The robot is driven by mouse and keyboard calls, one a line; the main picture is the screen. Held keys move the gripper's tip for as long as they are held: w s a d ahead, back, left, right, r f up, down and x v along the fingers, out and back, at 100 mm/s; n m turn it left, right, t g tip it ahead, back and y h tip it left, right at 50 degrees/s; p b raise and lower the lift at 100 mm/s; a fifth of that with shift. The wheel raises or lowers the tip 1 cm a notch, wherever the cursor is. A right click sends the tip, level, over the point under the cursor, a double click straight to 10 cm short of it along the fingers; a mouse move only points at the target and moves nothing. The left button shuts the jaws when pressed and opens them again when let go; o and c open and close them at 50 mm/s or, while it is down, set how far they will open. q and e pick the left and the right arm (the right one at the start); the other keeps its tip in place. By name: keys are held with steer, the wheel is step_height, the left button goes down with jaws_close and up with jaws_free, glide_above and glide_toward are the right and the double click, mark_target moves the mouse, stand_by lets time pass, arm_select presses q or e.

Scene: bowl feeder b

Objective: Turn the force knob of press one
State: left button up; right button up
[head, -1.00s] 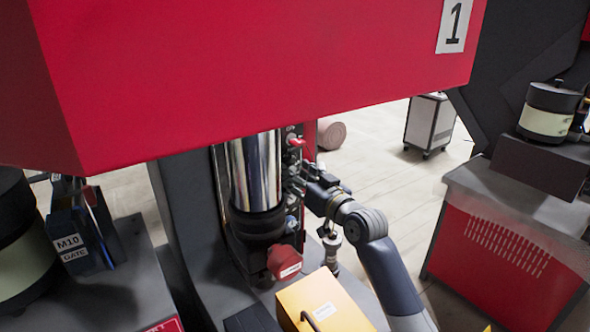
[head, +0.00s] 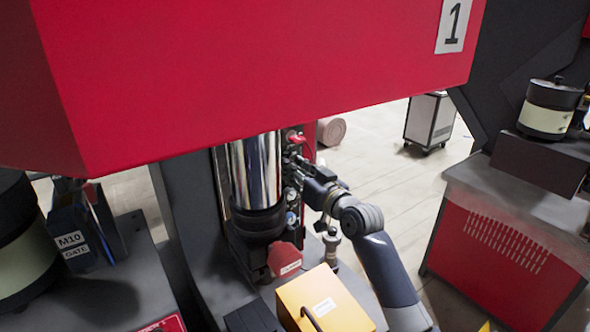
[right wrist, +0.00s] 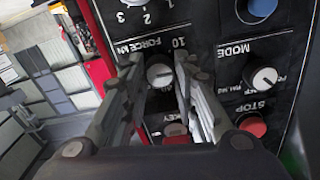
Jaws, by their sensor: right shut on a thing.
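Press one is the large red housing (head: 260,70) with a "1" plate, above a chrome cylinder. Its black control panel (right wrist: 215,50) fills the right of the right wrist view, upside down. The force knob (right wrist: 160,75), grey-white and round, sits below the "FORCE" lettering. My right gripper (right wrist: 158,68) has one finger on each side of the knob and is shut on it. In the head view my right gripper (head: 298,165) reaches the panel's side from the right, and the knob cannot be made out there. My left gripper is not in view.
Close to the force knob are the mode knob (right wrist: 262,78), a red stop button (right wrist: 253,127) and a blue button (right wrist: 262,6). A yellow box (head: 325,302) stands below my right arm. Open floor lies behind.

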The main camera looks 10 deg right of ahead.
steer(key=shift+d+m+p, duration=0.1)
steer(key=shift+m+p, duration=2.45)
steer(key=shift+m, duration=1.65)
steer(key=o, duration=1.1)
steer(key=shift+w, duration=0.1)
steer(key=v, duration=1.2)
steer(key=shift+d+r, duration=0.1)
steer(key=shift+r, duration=0.1)
